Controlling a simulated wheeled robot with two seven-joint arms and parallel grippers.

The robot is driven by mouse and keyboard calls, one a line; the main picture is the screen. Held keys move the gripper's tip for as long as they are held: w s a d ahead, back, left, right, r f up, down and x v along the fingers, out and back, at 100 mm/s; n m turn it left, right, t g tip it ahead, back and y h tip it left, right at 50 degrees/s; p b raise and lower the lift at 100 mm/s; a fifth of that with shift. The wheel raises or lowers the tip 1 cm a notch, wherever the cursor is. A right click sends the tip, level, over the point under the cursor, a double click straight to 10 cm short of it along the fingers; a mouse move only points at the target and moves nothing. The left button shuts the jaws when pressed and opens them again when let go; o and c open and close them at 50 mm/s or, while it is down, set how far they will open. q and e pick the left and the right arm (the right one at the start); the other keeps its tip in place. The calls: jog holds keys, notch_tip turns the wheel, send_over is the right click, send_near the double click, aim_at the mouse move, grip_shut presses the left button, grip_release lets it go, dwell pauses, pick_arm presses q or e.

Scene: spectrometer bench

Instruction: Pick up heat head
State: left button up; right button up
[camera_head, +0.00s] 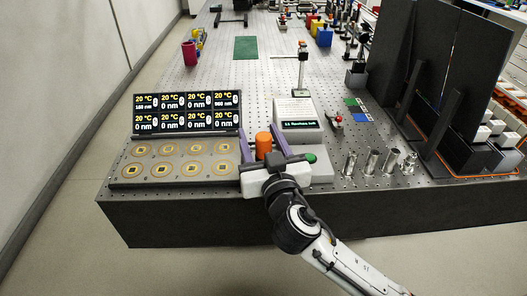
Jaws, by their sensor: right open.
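An orange upright cylinder (264,142), which looks like the heat head, stands near the front edge of the bench, just right of the heater plate (133,168). My right gripper (261,133) is open, with one purple finger on each side of the orange cylinder. Its white palm hides the lower part of the cylinder. I cannot tell whether the fingers touch it. My left gripper is not in view.
A display panel (187,112) stands behind the heater plate. A grey instrument box (297,125) with a small screen is behind the right finger. Several metal cylinders (371,162) stand to the right. Black panels (427,75) rise at far right. A green mat (246,48) lies farther back.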

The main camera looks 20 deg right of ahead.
jog(key=shift+w, duration=0.3)
grip_shut()
jog(key=shift+r, duration=0.1)
